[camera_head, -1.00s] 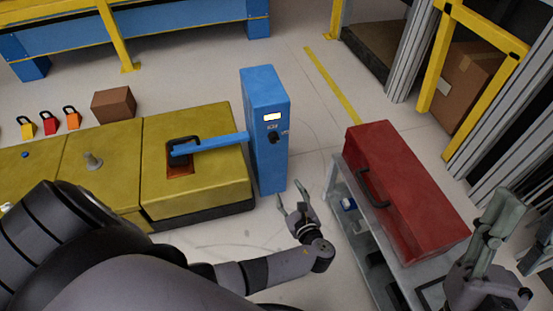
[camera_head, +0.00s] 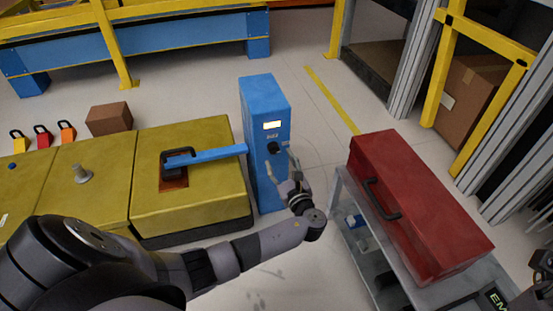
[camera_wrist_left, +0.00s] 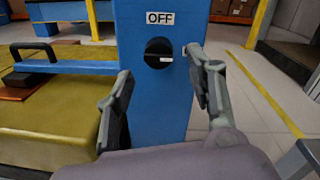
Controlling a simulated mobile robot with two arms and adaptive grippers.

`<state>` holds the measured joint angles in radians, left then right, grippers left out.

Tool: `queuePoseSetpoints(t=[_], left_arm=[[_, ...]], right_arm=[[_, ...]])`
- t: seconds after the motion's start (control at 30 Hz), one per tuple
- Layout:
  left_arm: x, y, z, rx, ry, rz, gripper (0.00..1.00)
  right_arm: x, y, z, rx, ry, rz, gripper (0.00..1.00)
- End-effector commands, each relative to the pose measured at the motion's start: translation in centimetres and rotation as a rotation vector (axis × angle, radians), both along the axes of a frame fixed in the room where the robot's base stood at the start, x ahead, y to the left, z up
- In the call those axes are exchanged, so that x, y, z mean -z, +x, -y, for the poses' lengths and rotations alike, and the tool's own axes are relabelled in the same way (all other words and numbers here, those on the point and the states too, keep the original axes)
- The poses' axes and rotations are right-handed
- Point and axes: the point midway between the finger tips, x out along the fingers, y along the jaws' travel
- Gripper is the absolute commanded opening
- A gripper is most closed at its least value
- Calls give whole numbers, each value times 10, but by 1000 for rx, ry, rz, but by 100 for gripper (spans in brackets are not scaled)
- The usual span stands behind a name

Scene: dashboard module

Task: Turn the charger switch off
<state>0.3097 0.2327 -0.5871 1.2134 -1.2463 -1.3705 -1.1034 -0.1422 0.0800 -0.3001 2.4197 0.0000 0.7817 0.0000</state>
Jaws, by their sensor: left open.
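The blue charger (camera_head: 264,120) stands upright beside the yellow module, with a small lit screen on its front. Its black round switch (camera_head: 273,147) sits below the screen. In the left wrist view the switch (camera_wrist_left: 158,52) has a pale mark lying roughly horizontal, and an OFF label (camera_wrist_left: 160,18) is above it. My left gripper (camera_head: 281,168) is open in front of the charger, just below the switch in the head view. In the wrist view its fingers (camera_wrist_left: 158,75) stand to either side of the switch, with no clear contact.
A yellow module (camera_head: 200,205) with a blue-barred black handle (camera_head: 205,156) is left of the charger. A red toolbox (camera_head: 410,205) sits on a grey cart (camera_head: 350,215) to the right. Padlocks (camera_head: 42,138) and a brown box (camera_head: 108,119) stand behind the module.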

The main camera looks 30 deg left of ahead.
Motion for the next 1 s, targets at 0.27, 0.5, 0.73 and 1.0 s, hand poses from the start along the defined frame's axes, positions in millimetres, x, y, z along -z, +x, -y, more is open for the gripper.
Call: queuePoseSetpoints(t=[0.27,0.5,0.73,1.0], left_arm=[[2,22,-29,-1,-1,1,50],[0,25,-33,1,-2,-1,50],[0,25,-33,1,-2,-1,43],[0,25,-33,1,-2,0,25]], right_arm=[[-5,0,-1,3,-4,48,40],[-8,0,-2,3,-5,52,40],[-8,0,-2,2,-5,52,40],[-8,0,-2,2,-5,52,40]])
